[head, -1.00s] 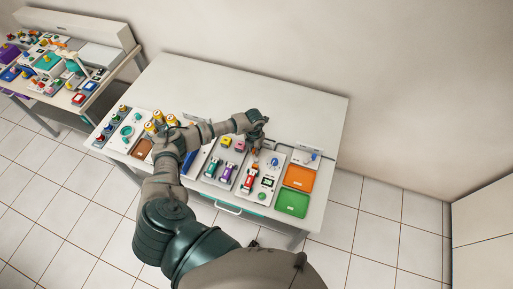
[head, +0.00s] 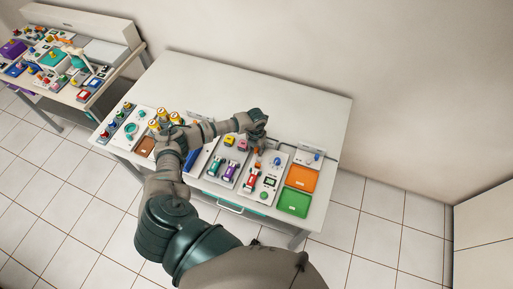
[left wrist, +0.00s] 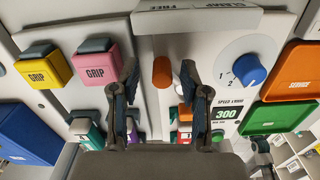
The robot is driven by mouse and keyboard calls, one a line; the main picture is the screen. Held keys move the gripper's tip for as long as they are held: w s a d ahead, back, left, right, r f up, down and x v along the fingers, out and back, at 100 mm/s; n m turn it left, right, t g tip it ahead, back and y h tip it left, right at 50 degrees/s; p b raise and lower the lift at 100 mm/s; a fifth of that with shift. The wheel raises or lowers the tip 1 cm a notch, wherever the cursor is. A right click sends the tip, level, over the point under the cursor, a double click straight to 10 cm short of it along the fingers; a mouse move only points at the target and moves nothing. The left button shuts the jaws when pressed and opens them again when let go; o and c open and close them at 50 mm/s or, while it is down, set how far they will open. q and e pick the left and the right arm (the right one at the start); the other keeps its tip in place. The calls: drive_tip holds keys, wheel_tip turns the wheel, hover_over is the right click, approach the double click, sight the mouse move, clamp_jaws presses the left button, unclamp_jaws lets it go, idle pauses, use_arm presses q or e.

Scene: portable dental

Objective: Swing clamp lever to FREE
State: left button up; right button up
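The clamp lever shows in the left wrist view as an upright orange-brown handle (left wrist: 162,72) on a light panel. A pale plate (left wrist: 195,20) marked CLAMP and FREE stands at the top of that view, its lettering upside down. My left gripper (left wrist: 160,88) is open, with one dark finger on each side of the handle in the picture. Gaps show on both sides, and I see no contact. In the head view my left gripper (head: 258,138) hangs over the back of the panels and partly hides the lever area. My right gripper is not in view.
A pink GRIP block (left wrist: 97,66) and a yellow one (left wrist: 43,68) sit left of the lever. A blue dial (left wrist: 240,70) is to the right. Orange (head: 301,178) and green (head: 293,203) trays lie at the table's right end. The table's back (head: 240,85) is clear.

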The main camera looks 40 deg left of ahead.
sight(256, 148)
use_arm(q)
wheel_tip(256, 148, up, 12)
idle(0.6)
drive_tip(key=shift+f, duration=0.15)
idle(0.3)
